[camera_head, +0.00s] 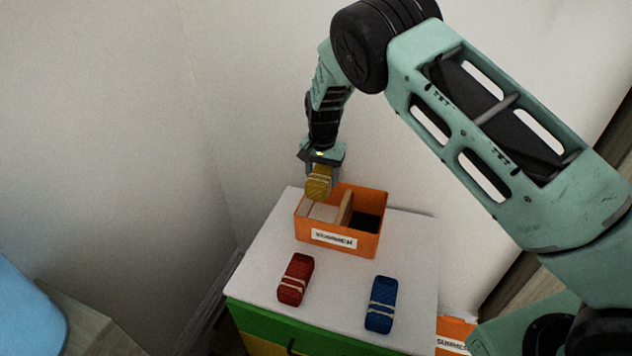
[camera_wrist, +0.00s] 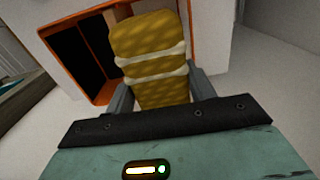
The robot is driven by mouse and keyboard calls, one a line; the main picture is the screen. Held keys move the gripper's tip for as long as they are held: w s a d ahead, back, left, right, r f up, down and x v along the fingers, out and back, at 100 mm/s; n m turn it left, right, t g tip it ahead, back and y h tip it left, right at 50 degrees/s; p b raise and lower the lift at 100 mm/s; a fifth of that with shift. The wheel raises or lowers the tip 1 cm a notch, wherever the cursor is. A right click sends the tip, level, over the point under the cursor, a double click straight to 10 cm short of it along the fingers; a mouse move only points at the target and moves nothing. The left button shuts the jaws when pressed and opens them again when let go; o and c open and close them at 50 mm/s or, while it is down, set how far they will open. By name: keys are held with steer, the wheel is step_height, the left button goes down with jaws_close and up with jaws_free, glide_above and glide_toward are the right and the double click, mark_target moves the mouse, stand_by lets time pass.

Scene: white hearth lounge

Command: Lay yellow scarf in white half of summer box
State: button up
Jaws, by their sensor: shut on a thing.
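The yellow scarf (camera_head: 318,187) is a rolled bundle with pale bands. My gripper (camera_head: 321,172) is shut on it and holds it above the left part of the summer box. In the wrist view the scarf (camera_wrist: 150,62) stands between the fingers of my gripper (camera_wrist: 160,92). The orange summer box (camera_head: 363,240) has a "SUMMER" label on its front and a tan divider (camera_head: 345,208). Its left half (camera_head: 322,212) has a white floor, partly hidden by the scarf. Its right half (camera_head: 367,222) is black inside. In the wrist view the box rim (camera_wrist: 103,95) and black half show behind the scarf.
The box stands on a white top (camera_head: 337,279) of a green-sided cabinet (camera_head: 270,325). A red roll (camera_head: 296,280) and a blue roll (camera_head: 381,304) lie in front of the box. Another orange labelled box (camera_head: 455,335) is low at the right. Walls are close behind.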

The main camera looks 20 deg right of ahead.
steer(key=shift+w+d+f, duration=0.1)
steer(key=shift+w, duration=0.05)
step_height(320, 180, down, 7)
steer(key=b, duration=0.4)
steer(key=shift+b, duration=0.3)
stand_by(0.5)
steer(key=o, duration=1.1)
